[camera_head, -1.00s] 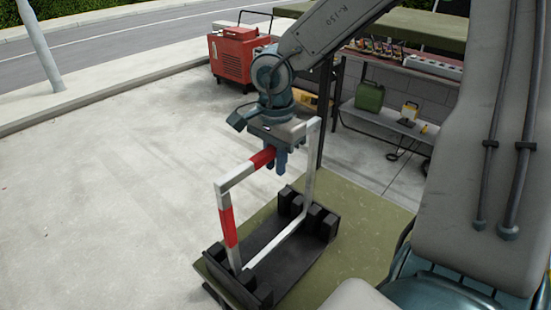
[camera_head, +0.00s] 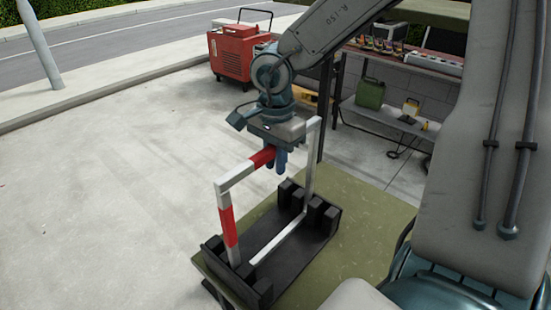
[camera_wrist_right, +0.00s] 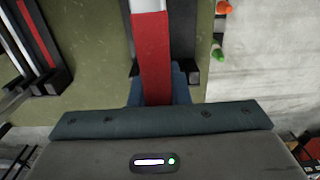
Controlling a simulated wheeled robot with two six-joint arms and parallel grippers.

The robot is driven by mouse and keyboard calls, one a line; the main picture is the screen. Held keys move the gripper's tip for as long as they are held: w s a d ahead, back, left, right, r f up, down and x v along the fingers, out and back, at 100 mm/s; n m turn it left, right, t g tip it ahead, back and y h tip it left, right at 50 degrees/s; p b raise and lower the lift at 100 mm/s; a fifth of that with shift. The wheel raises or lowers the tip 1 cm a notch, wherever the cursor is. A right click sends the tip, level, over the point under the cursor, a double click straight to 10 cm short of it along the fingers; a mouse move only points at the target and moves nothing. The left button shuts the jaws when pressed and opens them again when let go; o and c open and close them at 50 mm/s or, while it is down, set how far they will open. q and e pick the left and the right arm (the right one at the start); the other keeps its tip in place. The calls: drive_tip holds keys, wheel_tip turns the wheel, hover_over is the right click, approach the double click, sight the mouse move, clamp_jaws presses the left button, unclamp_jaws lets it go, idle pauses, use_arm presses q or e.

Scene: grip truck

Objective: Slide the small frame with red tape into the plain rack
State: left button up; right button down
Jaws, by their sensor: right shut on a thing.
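The small white frame with red tape (camera_head: 229,226) stands upright in the plain black rack (camera_head: 325,226). Its lower ends are between the rack's dark end blocks, and its bottom bar runs lengthwise over the rack's floor. I cannot tell whether the bar touches the floor. My right gripper (camera_head: 280,162) is shut on the frame's top bar, near the red tape. In the right wrist view, the red-and-white bar (camera_wrist_right: 151,50) passes between the fingers (camera_wrist_right: 158,88), with part of the rack behind it. My left gripper is not in view.
The rack sits on an olive-green surface (camera_head: 362,212). In the wrist view, another dark rack (camera_wrist_right: 52,78) with a red strip stands left; orange (camera_wrist_right: 223,7) and green (camera_wrist_right: 217,51) items lie right. A red machine (camera_head: 236,55) and shelf with a green can (camera_head: 370,93) stand behind. Concrete at left is clear.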

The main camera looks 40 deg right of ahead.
drive_tip(key=shift+f, duration=0.1)
drive_tip(key=c, duration=1.3)
unclamp_jaws()
drive_tip(key=shift+r, duration=0.65)
wheel_tip(320, 180, up, 10)
drive_tip(key=p, duration=0.7)
drive_tip(key=shift+s+f, duration=0.1)
drive_tip(key=shift+f, duration=0.1)
drive_tip(key=shift+f, duration=0.15)
